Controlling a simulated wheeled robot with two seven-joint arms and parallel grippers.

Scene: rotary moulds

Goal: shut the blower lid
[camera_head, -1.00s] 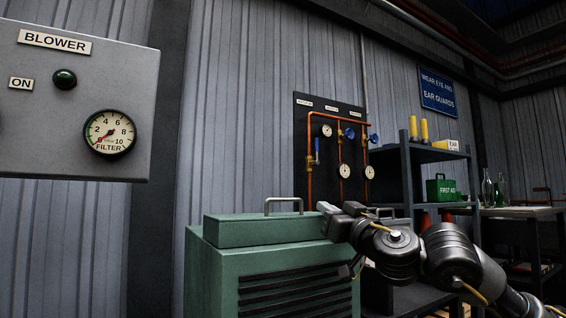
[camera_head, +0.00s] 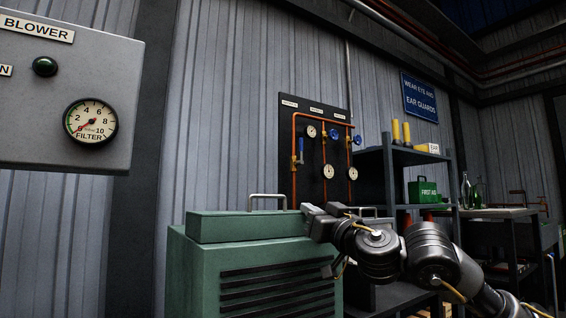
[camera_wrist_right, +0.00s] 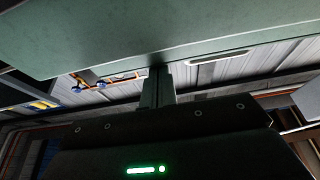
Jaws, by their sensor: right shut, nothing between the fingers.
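The blower is a green box (camera_head: 202,278) with dark louvres on its front, at the lower middle of the head view. Its green lid (camera_head: 240,226) lies across the top and looks about level, with a metal bar handle (camera_head: 267,197). I cannot tell whether the lid is fully seated. My right gripper (camera_head: 313,212) is at the lid's right end. In the right wrist view the fingers (camera_wrist_right: 158,76) are together and empty, their tips close to or touching a green panel (camera_wrist_right: 110,35). Contact is unclear. My left gripper is out of view.
A grey control box (camera_head: 90,125) labelled BLOWER, with a filter gauge (camera_head: 90,121), hangs at the upper left. A black panel with copper pipes (camera_head: 322,150) is on the wall behind. Shelving (camera_head: 405,157) with a green first aid box (camera_head: 423,191) stands to the right.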

